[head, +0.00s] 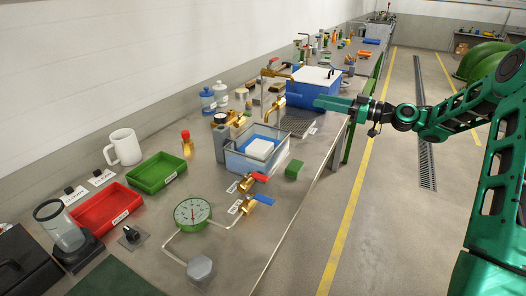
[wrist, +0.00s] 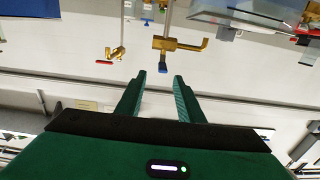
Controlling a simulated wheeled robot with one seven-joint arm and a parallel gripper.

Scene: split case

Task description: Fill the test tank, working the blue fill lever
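The clear tank (head: 235,160) stands mid-bench in the head view with a white block inside. In front of it are two brass valves, one with a blue lever (head: 263,199) and one with a red lever (head: 260,177). My gripper (head: 318,103) is above the bench near the front of the blue bin, behind and right of the clear tank, apart from both levers. In the wrist view my gripper (wrist: 160,78) has its fingers apart with nothing between them. Beyond the fingertips are a brass fitting with a blue tip (wrist: 163,68) and one with a red tip (wrist: 104,62).
A blue bin (head: 308,96) with a white lid stands behind the tank. A green block (head: 294,168) lies right of the tank. A green-rimmed gauge (head: 192,213), red tray (head: 104,210) and green tray (head: 156,172) occupy the near bench. The floor at right is open.

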